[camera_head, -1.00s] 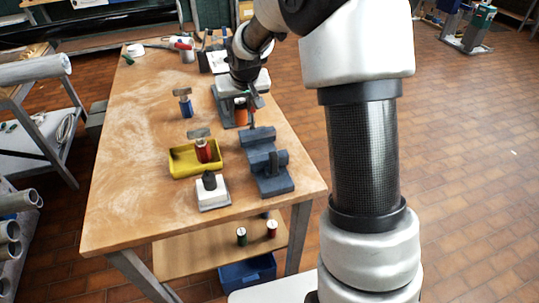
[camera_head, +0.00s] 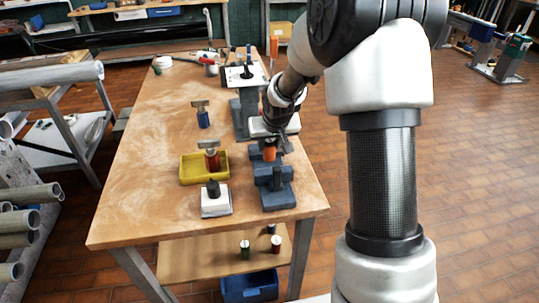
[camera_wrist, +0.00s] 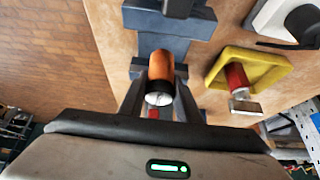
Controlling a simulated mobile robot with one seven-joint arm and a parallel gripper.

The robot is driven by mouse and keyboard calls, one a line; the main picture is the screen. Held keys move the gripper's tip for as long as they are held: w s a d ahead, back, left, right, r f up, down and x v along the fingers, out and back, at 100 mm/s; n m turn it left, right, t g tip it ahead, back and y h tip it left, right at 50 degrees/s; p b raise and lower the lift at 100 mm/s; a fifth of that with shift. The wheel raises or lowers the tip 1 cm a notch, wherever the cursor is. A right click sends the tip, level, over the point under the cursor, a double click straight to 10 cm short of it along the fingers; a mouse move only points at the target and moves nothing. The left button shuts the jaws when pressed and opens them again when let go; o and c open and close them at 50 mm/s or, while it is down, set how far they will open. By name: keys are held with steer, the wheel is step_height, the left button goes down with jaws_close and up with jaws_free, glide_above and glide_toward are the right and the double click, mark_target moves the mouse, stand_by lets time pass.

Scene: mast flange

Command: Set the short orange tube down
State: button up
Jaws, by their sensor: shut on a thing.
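The short orange tube (camera_head: 269,151) is in my gripper (camera_head: 277,140), at the far end of the blue-grey stepped block (camera_head: 277,198) near the table's right edge. In the wrist view the orange tube (camera_wrist: 161,66), with a dark band and a silver end, sits between the two fingers of my gripper (camera_wrist: 160,104). The stepped block (camera_wrist: 165,42) shows behind the tube there. I cannot tell whether the tube touches the block or hangs just above it. The fingertips are partly hidden in the head view.
A yellow tray (camera_head: 190,181) holding a red tube (camera_head: 212,162) is left of the block. A white block with a dark knob (camera_head: 215,205) stands in front of it. A blue tube (camera_head: 203,119) stands farther back. A grey stand (camera_head: 243,118) is behind my gripper. The table's left side is clear.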

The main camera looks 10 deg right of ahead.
mark_target(269, 153)
steer(key=shift+f, duration=1.9)
steer(key=o, duration=1.1)
steer(key=shift+b, duration=0.3)
